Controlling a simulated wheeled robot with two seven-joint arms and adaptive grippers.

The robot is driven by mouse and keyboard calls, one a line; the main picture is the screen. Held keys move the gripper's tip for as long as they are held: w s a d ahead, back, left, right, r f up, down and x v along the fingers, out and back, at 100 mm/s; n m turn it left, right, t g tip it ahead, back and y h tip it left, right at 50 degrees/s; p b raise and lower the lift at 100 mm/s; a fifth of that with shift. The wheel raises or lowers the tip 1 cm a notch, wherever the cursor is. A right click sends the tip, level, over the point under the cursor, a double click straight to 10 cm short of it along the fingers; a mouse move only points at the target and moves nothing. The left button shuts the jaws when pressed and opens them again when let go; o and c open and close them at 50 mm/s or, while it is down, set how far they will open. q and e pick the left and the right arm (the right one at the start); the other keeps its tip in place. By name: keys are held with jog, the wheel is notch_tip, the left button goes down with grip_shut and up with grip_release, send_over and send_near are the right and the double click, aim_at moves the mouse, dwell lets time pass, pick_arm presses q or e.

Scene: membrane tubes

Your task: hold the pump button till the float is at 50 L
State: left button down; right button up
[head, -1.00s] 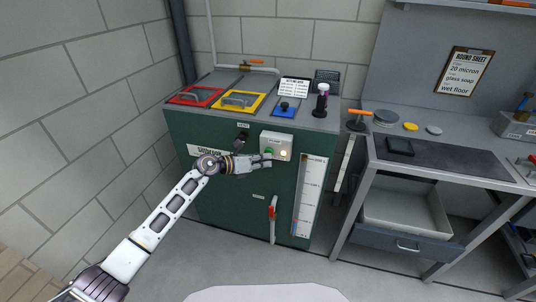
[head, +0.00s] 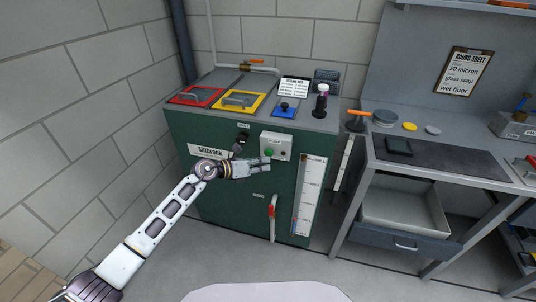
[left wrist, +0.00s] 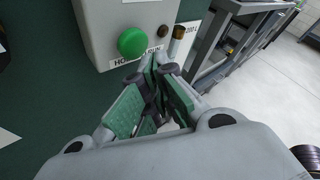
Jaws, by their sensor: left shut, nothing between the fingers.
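The green pump button (head: 269,152) sits on a pale control box on the front of the green cabinet. It shows large and uncovered in the left wrist view (left wrist: 131,43). The tall white level gauge (head: 308,195) is right of the box; the float's height is too small to read. My right gripper is not in view.
A red-handled valve (head: 272,208) is below the box. A grey workbench (head: 440,165) stands to the right. The floor in front is clear.

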pick_arm(q)
jog(key=s+p, duration=0.1)
jog(key=s+a+p, duration=0.1)
jog(key=s, duration=0.1)
jog(key=s+p, duration=0.1)
jog(key=shift+s+a, duration=0.25)
jog(key=shift+s, duration=0.05)
dwell(0.7)
